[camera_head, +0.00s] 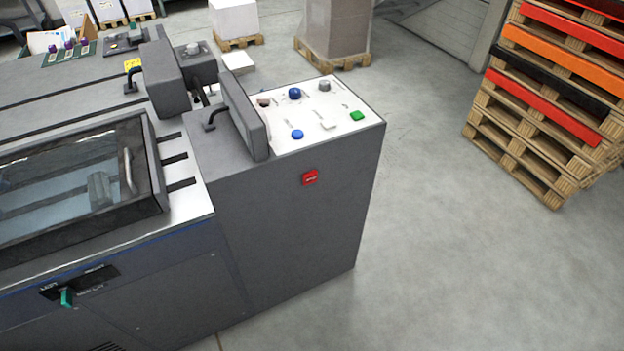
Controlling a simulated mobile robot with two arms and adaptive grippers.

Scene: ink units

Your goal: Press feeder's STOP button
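A grey machine cabinet (290,225), which looks like the feeder, stands in the middle of the head view. A white control panel (275,110) on top of the cabinet carries a green button (357,116), two blue controls (297,134) and a grey knob (324,86). Which button is marked STOP cannot be read. Neither of my grippers shows in the view.
A dark-framed glass cover (75,190) and a teal switch (67,297) are at left. Stacked wooden pallets (540,140) with red, orange and black boards stand at right. A loaded pallet (332,55) stands behind. The concrete floor (450,270) right of the cabinet is clear.

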